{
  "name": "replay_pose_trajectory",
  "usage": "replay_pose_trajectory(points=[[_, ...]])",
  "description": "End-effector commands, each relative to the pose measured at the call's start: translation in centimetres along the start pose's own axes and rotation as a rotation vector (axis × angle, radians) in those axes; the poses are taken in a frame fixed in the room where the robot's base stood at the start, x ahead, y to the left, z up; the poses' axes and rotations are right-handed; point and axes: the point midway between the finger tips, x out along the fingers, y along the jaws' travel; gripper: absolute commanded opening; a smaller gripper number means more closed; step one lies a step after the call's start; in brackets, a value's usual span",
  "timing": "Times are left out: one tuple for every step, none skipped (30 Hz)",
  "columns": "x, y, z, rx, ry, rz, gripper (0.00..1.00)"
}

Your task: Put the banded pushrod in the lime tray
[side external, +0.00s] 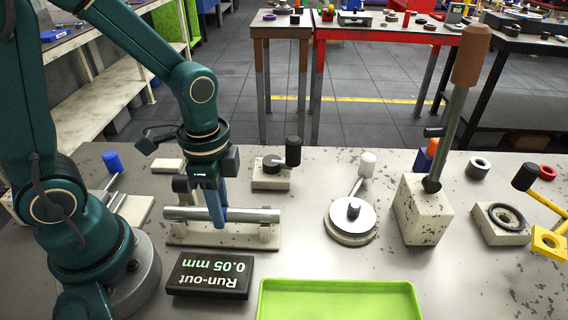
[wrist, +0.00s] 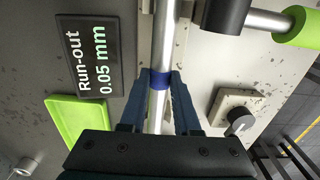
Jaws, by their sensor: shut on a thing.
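The banded pushrod (side external: 183,213) is a long silvery rod lying level over a low pale stand (side external: 190,238) with a support near each end. A blue band shows on it beside my fingers. In the wrist view, the rod (wrist: 163,42) runs up the picture, and its blue band lies between the fingertips. My gripper (side external: 216,214) points down and is shut on the rod near its middle; it also shows in the wrist view (wrist: 161,82). The lime tray (side external: 340,285) lies empty at the front centre of the table, and part of it shows in the wrist view (wrist: 62,125).
A black "Run-out 0.05 mm" display (side external: 209,276) lies between the stand and the tray's left side. A round dial plate (side external: 351,222) stands right of the rod. A block (side external: 423,212) with a tall lever (side external: 457,115) stands farther right. A knobbed block (side external: 270,175) sits behind the rod.

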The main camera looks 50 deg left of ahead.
Motion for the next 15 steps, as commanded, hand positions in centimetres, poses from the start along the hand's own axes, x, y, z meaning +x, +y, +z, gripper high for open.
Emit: replay_pose_trajectory(points=[[0.07,-0.02,-0.01,0.000,0.001,0.000,0.00],[0.07,-0.03,-0.01,0.000,0.001,-0.001,0.00],[0.05,-0.04,-0.02,0.000,0.001,-0.001,0.00],[0.04,-0.04,-0.02,0.000,0.001,-0.001,0.00],[0.04,-0.04,-0.02,0.000,0.001,-0.001,0.00],[0.03,-0.04,-0.02,0.000,0.001,-0.001,0.00],[0.04,-0.04,-0.02,0.000,0.001,-0.001,0.00],[0.07,-0.04,-0.02,0.000,0.001,-0.001,0.00],[0.16,-0.03,-0.01,0.000,0.000,0.000,0.00],[0.26,-0.02,0.00,0.000,0.000,0.000,0.00],[0.35,-0.01,0.01,0.000,-0.001,0.001,0.00],[0.46,-0.02,0.00,0.000,0.000,0.000,0.00],[0.47,-0.03,0.00,0.000,0.000,0.000,0.38],[0.45,-0.03,-0.01,0.000,0.000,-0.001,0.50],[0.44,-0.04,-0.01,0.000,0.000,-0.001,0.60]])
